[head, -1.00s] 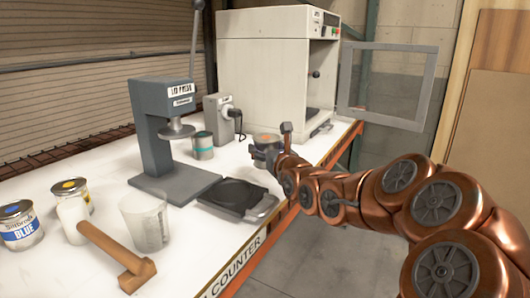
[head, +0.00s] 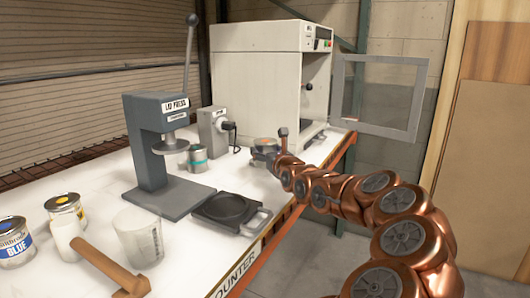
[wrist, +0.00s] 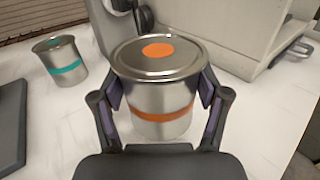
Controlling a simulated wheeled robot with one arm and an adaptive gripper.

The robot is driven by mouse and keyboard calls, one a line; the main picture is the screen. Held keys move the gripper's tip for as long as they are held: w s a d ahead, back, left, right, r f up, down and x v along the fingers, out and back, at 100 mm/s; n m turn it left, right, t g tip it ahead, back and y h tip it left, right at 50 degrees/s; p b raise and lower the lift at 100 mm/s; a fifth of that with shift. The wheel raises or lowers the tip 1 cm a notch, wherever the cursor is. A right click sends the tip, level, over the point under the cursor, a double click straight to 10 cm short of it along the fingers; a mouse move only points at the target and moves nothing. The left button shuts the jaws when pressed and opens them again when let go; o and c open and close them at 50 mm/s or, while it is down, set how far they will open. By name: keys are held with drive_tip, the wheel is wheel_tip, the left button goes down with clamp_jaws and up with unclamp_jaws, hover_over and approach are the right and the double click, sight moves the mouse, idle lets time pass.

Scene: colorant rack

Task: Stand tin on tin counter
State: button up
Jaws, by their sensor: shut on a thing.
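A metal tin with an orange band and an orange dot on its lid sits upright between the fingers of my gripper in the wrist view; this tin (wrist: 158,72) is gripped from both sides. My gripper (wrist: 160,98) is shut on it. In the head view the tin (head: 266,142) shows small at the arm's end, over the far right part of the white tin counter (head: 195,258). My gripper (head: 272,155) partly hides it there. I cannot tell whether the tin's base touches the counter.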

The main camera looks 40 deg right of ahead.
drive_tip(key=shift+d+f, duration=0.1)
drive_tip(key=shift+d, duration=0.05)
drive_tip(key=shift+f, duration=1.7)
drive_tip(key=shift+f, duration=0.15)
drive_tip(key=o, duration=1.5)
drive_tip(key=shift+r, duration=0.2)
drive_tip(key=shift+b+v, duration=0.6)
drive_tip(key=shift+v, duration=5.4)
